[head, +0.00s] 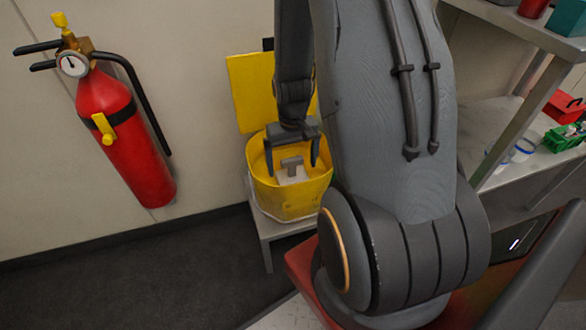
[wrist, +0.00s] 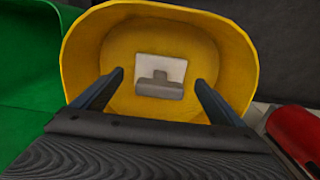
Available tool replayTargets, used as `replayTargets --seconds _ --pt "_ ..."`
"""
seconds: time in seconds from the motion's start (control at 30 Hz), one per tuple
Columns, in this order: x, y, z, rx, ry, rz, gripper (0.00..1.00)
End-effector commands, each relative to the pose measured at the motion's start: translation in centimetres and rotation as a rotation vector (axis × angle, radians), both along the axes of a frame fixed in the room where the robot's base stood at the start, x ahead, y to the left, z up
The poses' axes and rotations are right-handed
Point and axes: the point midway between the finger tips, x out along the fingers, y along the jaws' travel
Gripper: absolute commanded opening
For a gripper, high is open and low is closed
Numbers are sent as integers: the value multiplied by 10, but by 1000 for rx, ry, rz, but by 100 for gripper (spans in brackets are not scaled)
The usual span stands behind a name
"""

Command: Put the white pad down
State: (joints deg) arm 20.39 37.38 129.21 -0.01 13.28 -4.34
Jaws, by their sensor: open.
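The white pad (wrist: 171,68) lies inside the yellow bin (wrist: 84,52), with a grey T-shaped handle (wrist: 159,84) on it. In the head view the pad (head: 293,178) and its grey handle (head: 291,163) show inside the yellow bin (head: 290,205). My gripper (head: 292,168) points down into the bin's mouth with its fingers spread on either side of the handle. In the wrist view my gripper (wrist: 160,84) is open, with a gap between each finger and the handle. Whether the pad rests on the bin's floor is hard to tell.
The bin stands on a small grey stand (head: 268,228) by the wall, its yellow lid (head: 252,92) raised behind. A red fire extinguisher (head: 118,130) hangs at left. Shelves (head: 520,172) are at right. A green surface (wrist: 28,60) lies left of the bin in the wrist view.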

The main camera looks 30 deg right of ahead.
Motion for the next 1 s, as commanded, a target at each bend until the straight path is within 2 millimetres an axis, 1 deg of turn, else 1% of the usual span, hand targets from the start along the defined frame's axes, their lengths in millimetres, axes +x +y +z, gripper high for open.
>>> replayTargets --seconds 0.03,0.1,0.3,0.43,0.67,0.77,0.83,0.87,0.93,0.97,1.0 --pt "1 0 15 -1 -5 0 92" --pt "1 0 30 -1 -5 0 92" --pt "0 0 64 -1 -3 0 92" --pt "0 0 77 0 -1 0 92" --pt "0 2 84 0 -1 4 92" --pt "1 16 97 0 -4 29 92" --pt "1 35 115 1 -8 62 92" --pt "1 46 124 2 -11 81 92" --pt "-4 74 148 5 -15 130 92" --pt "-8 86 158 7 -15 152 92" --pt "-14 103 172 9 -16 184 92"
